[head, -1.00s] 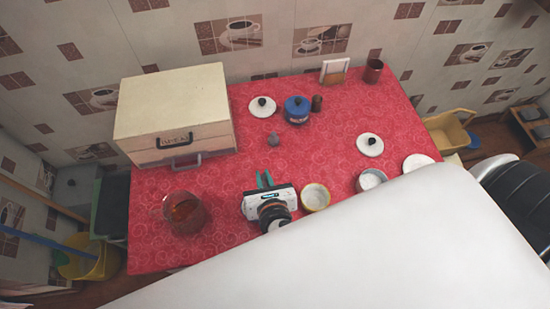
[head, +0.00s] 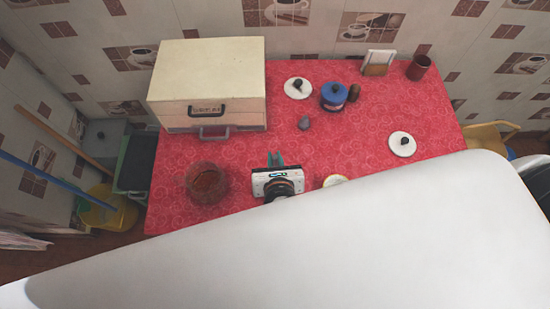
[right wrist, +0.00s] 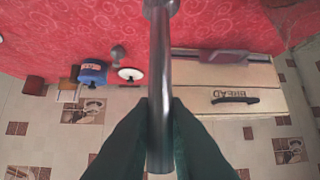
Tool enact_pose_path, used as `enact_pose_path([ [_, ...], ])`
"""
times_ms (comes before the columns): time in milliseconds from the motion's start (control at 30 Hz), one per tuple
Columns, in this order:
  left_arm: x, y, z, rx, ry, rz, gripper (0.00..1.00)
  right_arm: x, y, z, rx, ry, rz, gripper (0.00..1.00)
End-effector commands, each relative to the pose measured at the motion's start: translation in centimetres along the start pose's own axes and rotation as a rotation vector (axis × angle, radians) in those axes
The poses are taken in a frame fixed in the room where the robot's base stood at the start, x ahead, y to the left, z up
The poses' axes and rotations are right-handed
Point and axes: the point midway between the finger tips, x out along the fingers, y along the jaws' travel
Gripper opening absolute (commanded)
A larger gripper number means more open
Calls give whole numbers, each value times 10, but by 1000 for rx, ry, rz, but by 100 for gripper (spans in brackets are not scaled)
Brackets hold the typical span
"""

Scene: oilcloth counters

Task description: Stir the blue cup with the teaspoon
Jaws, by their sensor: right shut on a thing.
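I cannot pick out the spoon in the head view. My left gripper is out of view.
A cream bread box (head: 207,75) stands at back left, a reddish glass jug (head: 208,184) left of the gripper. White lids (head: 299,88) (head: 402,146) lie on the cloth. A yellowish-rimmed cup (head: 335,181) is partly hidden by my large white part. A brown cup (head: 419,67) is at back right.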

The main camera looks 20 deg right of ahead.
Motion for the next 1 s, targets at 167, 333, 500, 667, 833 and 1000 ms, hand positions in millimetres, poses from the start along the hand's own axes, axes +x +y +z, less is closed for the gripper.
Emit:
enact_pose_path([
  [167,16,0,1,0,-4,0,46,6,0,11,2,0,0,0],
  [333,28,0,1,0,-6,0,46,11,0,18,1,0,0,0],
  [500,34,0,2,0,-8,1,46,15,0,25,0,0,0,0],
  [667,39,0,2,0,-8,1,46,21,0,35,-1,0,0,0],
  [833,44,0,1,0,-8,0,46,27,0,45,-1,1,-1,0],
  [1000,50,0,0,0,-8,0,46,34,0,55,-1,1,0,0],
])
